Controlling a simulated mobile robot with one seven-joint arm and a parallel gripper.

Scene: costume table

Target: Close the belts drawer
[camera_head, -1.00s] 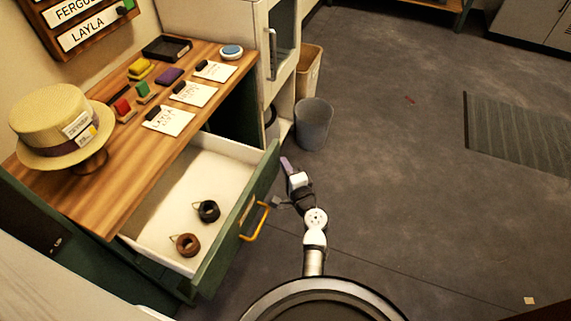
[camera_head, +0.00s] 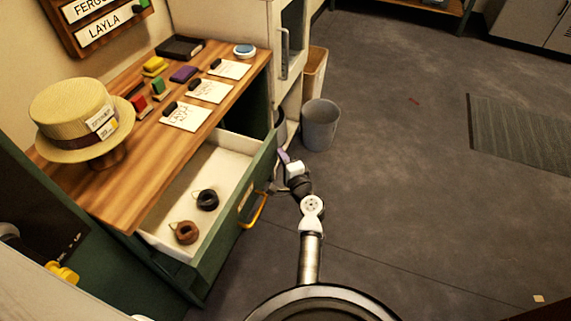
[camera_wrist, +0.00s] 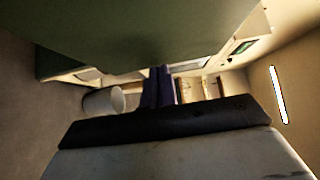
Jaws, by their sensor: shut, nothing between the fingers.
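The belts drawer (camera_head: 213,249) has a green front and a white inside, and stands part-way out below the wooden table top. Two rolled belts, one black (camera_head: 206,199) and one brown (camera_head: 185,232), lie in it. Its yellow handle (camera_head: 254,211) is on the outer face. My gripper (camera_head: 283,157) is outside the drawer front, near its far end. Its purple fingers (camera_wrist: 158,88) are together and empty in the wrist view, below a large green surface that looks like the drawer front. I cannot tell whether they touch it.
A straw hat (camera_head: 80,118), cards and coloured blocks are on the wooden table top (camera_head: 118,188). A grey bin (camera_head: 320,125) stands on the floor beyond my gripper.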

